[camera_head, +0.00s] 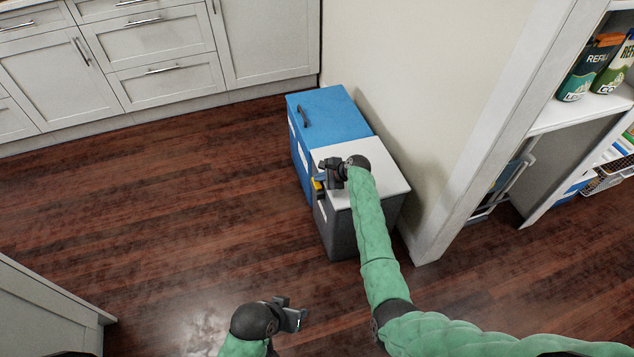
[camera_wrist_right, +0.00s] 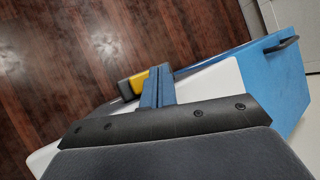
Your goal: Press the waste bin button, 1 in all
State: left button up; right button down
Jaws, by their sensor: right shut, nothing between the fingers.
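The waste bin has a dark grey body (camera_head: 345,228) and a white lid (camera_head: 385,181), which also shows in the right wrist view (camera_wrist_right: 215,82). A yellow button (camera_head: 318,185) in a dark housing is at its front upper edge; the button also shows in the right wrist view (camera_wrist_right: 137,83). My right gripper (camera_head: 323,179) is shut and empty over the lid's front edge, with its fingertips (camera_wrist_right: 160,78) right beside the button. I cannot tell whether they touch it. My left gripper (camera_head: 297,316) is low in the head view, away from the bin; its jaws are unclear.
A blue bin (camera_head: 335,113) with a dark handle stands directly behind the waste bin. A wall and a shelf unit (camera_head: 569,115) with containers are at the right. White cabinets (camera_head: 150,55) line the back. The wooden floor (camera_head: 150,190) at the left is clear.

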aim_at(320, 183)
jog(key=shift+f, duration=0.75)
dwell(1.2)
jog(key=shift+r, duration=0.1)
jog(key=shift+r+p, duration=0.9)
jog(key=shift+p, duration=0.15)
jog(key=shift+r+p, duration=2.5)
jog(key=shift+p, duration=0.15)
jog(key=shift+r, duration=0.1)
